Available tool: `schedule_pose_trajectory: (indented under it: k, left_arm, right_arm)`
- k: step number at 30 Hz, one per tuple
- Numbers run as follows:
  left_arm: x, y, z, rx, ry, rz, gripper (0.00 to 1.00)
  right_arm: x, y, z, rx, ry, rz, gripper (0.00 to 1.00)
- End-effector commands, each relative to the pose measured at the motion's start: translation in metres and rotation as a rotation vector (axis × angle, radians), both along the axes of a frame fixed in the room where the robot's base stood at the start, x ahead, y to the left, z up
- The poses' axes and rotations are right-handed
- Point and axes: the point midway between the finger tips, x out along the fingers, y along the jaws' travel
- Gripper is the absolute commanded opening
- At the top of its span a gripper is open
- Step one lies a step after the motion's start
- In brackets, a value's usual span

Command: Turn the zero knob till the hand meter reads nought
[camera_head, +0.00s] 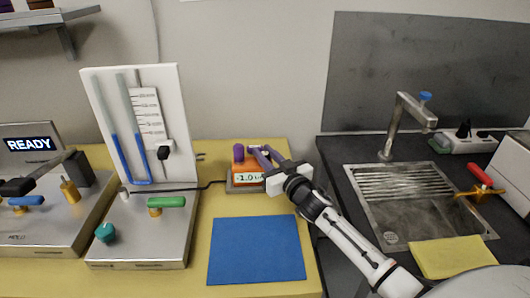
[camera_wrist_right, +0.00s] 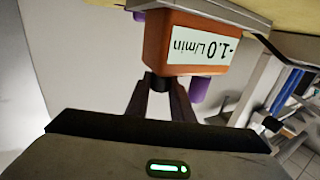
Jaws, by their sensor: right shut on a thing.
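The hand meter (camera_head: 244,167) is an orange box on a grey stand on the yellow bench. Its white display (camera_head: 250,178) reads about -1.0, and in the right wrist view the display (camera_wrist_right: 195,47) shows upside down as -1.0 L/min. A small dark knob (camera_wrist_right: 157,82) sticks out of the meter's side, taken as the zero knob. My right gripper (camera_head: 262,156) reaches in from the right, shut on this knob, its fingers on either side (camera_wrist_right: 160,92). In the head view the knob is hidden by the gripper. My left gripper is not in view.
A blue mat (camera_head: 256,250) lies in front of the meter. A white tube panel (camera_head: 132,120) on a metal base with a green-handled valve (camera_head: 167,202) stands left, a black hose running to the meter. A sink (camera_head: 410,210) is right. A purple fitting (camera_head: 238,150) tops the meter.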

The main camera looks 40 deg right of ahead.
Motion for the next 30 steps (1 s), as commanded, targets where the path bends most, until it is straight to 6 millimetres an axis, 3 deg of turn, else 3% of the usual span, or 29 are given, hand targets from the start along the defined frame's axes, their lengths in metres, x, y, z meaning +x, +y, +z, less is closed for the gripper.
schedule_pose_trajectory:
  k: [10, 18, 30]
  left_arm:
    - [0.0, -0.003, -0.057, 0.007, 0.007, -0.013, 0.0]
    - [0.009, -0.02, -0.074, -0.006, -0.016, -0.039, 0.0]
    - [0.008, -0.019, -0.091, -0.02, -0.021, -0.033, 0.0]
  right_arm:
    - [0.001, 0.002, -0.008, 0.011, -0.008, -0.297, 0.0]
    - [0.001, 0.002, -0.007, 0.005, -0.006, -0.439, 0.0]
    - [0.001, 0.0, 0.0, -0.001, -0.004, -0.529, 0.0]
